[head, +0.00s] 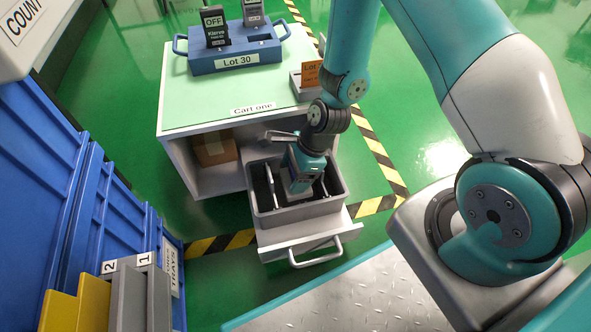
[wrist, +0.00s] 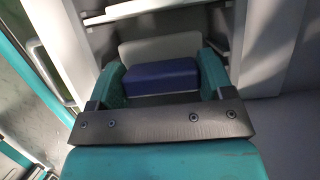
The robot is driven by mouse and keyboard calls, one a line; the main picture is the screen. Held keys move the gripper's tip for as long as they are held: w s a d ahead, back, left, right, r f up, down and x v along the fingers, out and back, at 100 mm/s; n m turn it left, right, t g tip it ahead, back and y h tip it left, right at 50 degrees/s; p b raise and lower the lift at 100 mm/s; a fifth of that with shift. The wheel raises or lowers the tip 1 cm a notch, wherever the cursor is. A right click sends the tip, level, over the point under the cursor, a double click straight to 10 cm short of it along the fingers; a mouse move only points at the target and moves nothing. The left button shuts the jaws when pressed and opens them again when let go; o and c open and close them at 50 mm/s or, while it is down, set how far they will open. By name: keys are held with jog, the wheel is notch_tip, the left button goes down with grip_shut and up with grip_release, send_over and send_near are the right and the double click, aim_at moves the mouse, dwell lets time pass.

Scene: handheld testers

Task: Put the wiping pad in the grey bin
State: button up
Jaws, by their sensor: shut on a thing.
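The grey bin (head: 313,211) sits in the pulled-out drawer (head: 285,238) of the cart. My gripper (head: 303,182) points down over and partly within the bin's opening. In the wrist view my gripper (wrist: 160,78) is shut on a blue pad (wrist: 158,75), which I take to be the wiping pad, with one teal finger on each side of it. A pale grey panel shows just behind the pad. In the head view my wrist hides most of the pad, and I cannot tell whether it touches the bin floor.
The cart top (head: 185,100) carries a blue Lot 30 tray (head: 235,60) with testers and an orange-labelled holder (head: 308,78). A cardboard box (head: 214,148) is on the cart's shelf. Blue crates (head: 40,170) stand at left. The drawer handle (head: 316,256) juts forward.

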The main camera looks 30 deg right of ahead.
jog(key=shift+f, duration=0.35)
jog(key=o, duration=0.9)
jog(key=w+a+p+v, duration=0.1)
jog(key=p+v, duration=0.7)
jog(key=v, duration=0.5)
jog(key=a+r+n, duration=0.4)
jog(key=r+n, duration=0.4)
jog(key=r, duration=0.3)
jog(key=s+a+r+n, duration=0.2)
jog(key=s+r+n, duration=0.5)
jog(key=r+n, duration=0.2)
jog(key=s+a+r+n, duration=0.2)
jog(key=s+r+n, duration=0.6)
jog(key=r+n, duration=0.2)
jog(key=shift+a+g, duration=0.2)
jog(key=shift+g, duration=0.2)
jog(key=shift+s, duration=0.1)
